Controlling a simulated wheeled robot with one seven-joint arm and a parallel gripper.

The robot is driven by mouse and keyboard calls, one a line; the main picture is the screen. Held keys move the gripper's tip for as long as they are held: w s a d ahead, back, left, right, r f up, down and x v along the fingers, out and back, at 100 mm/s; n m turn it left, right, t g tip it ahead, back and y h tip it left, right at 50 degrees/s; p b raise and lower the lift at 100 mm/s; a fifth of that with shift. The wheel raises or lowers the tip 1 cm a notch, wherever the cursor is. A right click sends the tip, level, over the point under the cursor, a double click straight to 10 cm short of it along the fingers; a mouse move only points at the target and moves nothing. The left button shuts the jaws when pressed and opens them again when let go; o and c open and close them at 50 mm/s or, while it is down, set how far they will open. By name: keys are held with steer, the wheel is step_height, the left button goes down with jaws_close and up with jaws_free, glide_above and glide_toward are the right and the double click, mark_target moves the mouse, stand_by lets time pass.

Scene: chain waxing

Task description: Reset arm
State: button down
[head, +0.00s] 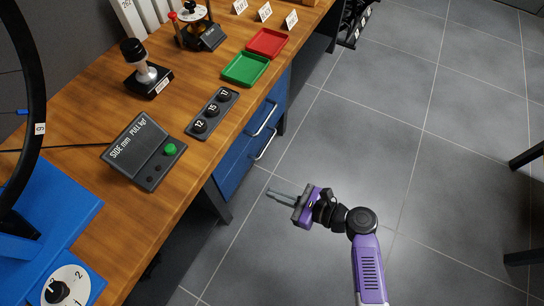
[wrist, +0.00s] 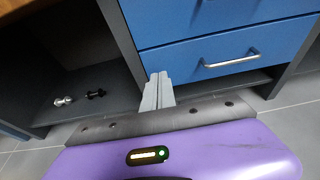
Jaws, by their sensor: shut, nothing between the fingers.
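My gripper (head: 272,191) is out over the grey floor in the head view, to the right of the workbench and below the level of its top. Its two grey fingers point left, towards the bench. In the wrist view the fingertips (wrist: 158,76) are together with nothing between them, in front of the blue drawers (wrist: 205,60). The purple gripper body fills the bottom of that view. The fingers touch nothing that I can see.
The wooden workbench (head: 90,105) holds a dark control box (head: 135,143), a numbered socket strip (head: 212,113), a green tray (head: 245,69) and a red tray (head: 267,43). Small metal parts (wrist: 63,101) lie in the bench's dark lower space. Open tiled floor (head: 420,190) lies to the right.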

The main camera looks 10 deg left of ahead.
steer(key=w+d+n+t+h, duration=0.5)
steer(key=d+n+h, duration=0.15)
steer(key=d, duration=0.25)
steer(key=s+d+r+n+t+h, duration=0.2)
steer(key=s+d+r+n+h, duration=0.1)
steer(key=s+d+n, duration=0.3)
steer(key=s+d+r+n+t+h, duration=0.1)
steer(key=s+d+r+n, duration=0.2)
steer(key=s+r, duration=0.45)
steer(key=s+d+r+n+t+h, duration=0.1)
steer(key=s+d+r+n+h, duration=0.15)
steer(key=s+r, duration=0.5)
steer(key=s+d+r+n+t+h, duration=0.1)
steer(key=s+d+r+n, duration=0.25)
steer(key=s+r, duration=0.45)
step_height(320, 180, up, 25)
steer(key=s+p, duration=0.2)
steer(key=p, duration=2.5)
steer(key=shift+s+a+p, duration=0.2)
steer(key=shift+a+p, duration=0.15)
steer(key=shift+a, duration=0.1)
